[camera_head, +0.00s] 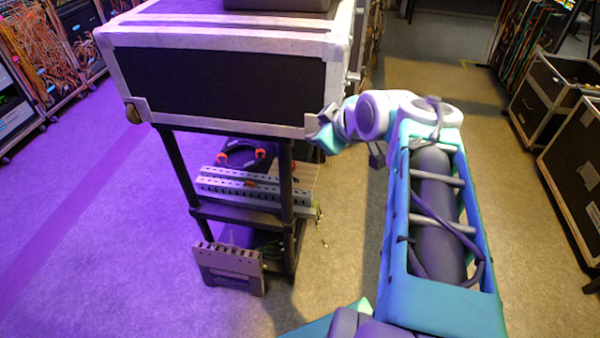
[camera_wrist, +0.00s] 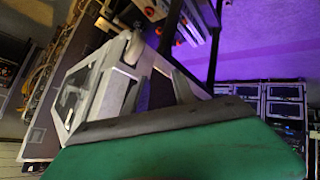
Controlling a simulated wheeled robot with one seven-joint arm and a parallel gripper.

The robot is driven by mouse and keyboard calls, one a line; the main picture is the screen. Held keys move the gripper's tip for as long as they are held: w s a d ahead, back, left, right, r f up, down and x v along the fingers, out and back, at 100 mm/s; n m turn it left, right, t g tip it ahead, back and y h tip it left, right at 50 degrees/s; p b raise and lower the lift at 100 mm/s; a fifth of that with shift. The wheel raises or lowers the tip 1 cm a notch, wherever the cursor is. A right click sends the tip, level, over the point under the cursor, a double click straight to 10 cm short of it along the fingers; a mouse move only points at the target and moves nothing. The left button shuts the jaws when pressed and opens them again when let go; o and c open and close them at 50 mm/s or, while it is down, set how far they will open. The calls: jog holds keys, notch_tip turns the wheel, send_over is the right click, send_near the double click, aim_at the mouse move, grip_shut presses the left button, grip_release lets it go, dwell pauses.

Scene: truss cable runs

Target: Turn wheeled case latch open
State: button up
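A black case (camera_head: 215,88) with pale metal edging stands on a dark shelved stand in the head view. My gripper (camera_head: 322,133) is at the case's lower right front corner, close to the pale corner fitting; I cannot tell whether it touches. No latch can be made out clearly in the head view; the gripper and wrist cover part of that corner. In the wrist view a green part with a dark edge fills the bottom. Behind it is a pale grey angular piece (camera_wrist: 90,92) with a dark recess, which I cannot identify for sure.
The stand's shelf (camera_head: 240,216) holds grey perforated rails (camera_head: 240,190) and items with orange-red parts. A slotted grey piece (camera_head: 228,264) is low at its front. Cable racks (camera_head: 62,45) line the left; dark cases (camera_head: 560,95) stand at right. Floor between is clear.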

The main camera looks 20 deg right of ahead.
jog(key=s+a+f+m+g, duration=0.2)
jog(key=s+a+f+g, duration=0.1)
jog(key=a+f, duration=0.3)
jog(key=shift+s+a+f+m, duration=0.2)
jog(key=shift+s+f+m, duration=0.1)
jog(key=shift+f, duration=0.45)
